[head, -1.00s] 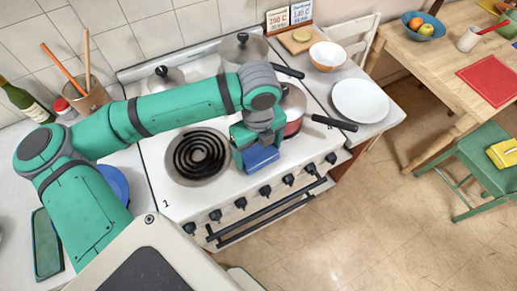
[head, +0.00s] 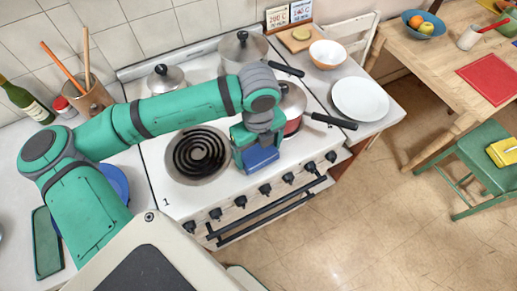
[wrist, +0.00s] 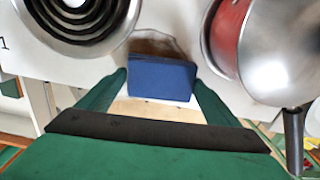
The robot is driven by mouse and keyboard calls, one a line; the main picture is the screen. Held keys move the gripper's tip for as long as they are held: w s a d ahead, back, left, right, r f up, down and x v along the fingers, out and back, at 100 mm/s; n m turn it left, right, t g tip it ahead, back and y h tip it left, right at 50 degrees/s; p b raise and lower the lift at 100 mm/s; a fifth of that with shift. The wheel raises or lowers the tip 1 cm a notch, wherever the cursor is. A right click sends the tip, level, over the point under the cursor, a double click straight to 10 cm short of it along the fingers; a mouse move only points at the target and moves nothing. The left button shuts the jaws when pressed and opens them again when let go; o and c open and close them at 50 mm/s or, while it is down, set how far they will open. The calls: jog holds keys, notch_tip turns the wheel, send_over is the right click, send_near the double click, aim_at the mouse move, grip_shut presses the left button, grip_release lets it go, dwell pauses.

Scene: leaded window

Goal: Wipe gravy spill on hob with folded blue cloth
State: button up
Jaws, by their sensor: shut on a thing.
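My gripper (wrist: 162,88) is shut on the folded blue cloth (wrist: 160,80), which also shows in the head view (head: 262,160). It holds the cloth low over the white hob (head: 160,150), between the black coil burner (head: 201,155) and the red pan (head: 293,126). In the wrist view a brown gravy spill (wrist: 157,47) shows on the hob just beyond the cloth's far edge. The cloth hides any part of the spill under it. I cannot tell whether the cloth touches the hob. In the head view my gripper and cloth hide the spill.
The red pan's black handle (head: 335,121) sticks out to the right. Two lidded pots (head: 243,47) (head: 166,78) stand at the back of the hob. Knobs (head: 265,190) and an oven rail line the front. A white plate (head: 360,99) lies on the right counter.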

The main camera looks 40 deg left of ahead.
jog(key=shift+f, duration=0.45)
jog(key=shift+a, duration=0.1)
